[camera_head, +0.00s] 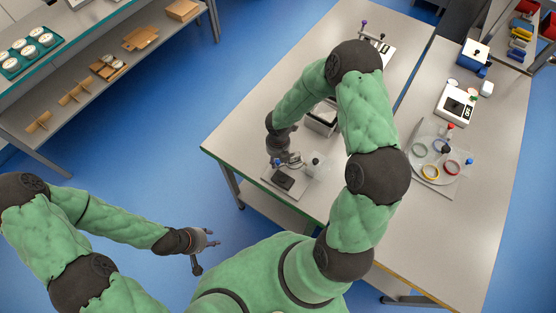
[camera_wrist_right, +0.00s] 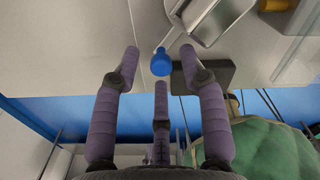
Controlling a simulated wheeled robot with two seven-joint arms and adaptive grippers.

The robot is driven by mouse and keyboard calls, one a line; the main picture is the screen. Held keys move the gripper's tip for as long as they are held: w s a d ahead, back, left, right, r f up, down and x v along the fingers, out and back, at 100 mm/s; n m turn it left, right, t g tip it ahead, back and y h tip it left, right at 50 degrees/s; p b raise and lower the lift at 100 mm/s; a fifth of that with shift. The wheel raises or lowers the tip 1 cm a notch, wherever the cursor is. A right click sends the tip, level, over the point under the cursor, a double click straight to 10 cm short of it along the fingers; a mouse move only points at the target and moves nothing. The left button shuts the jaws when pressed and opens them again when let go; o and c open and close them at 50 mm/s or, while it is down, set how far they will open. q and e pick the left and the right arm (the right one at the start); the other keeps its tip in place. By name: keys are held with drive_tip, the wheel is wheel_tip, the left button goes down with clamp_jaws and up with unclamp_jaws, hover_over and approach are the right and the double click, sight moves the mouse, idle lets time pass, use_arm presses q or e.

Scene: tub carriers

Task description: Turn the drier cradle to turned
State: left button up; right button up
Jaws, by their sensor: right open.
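What looks like the drier cradle, a small unit with a blue knob (camera_head: 277,162) and a dark block (camera_head: 284,181), stands near the front edge of the middle table. In the right wrist view the blue knob (camera_wrist_right: 161,64) sits on a short pale rod, with the dark block (camera_wrist_right: 212,75) beside it. My right gripper (camera_head: 287,157) is over this unit. Its fingers (camera_wrist_right: 160,72) are spread around the knob with visible gaps, holding nothing. How far the cradle is turned cannot be told. My left gripper (camera_head: 207,250) is open and empty over the floor, away from the tables.
The right table (camera_head: 440,225) bears a clear disc with coloured rings (camera_head: 436,158) and a white scale (camera_head: 456,103). A shelf rack (camera_head: 95,75) stands at left.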

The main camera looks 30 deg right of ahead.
wheel_tip(320, 180, up, 10)
idle(0.4)
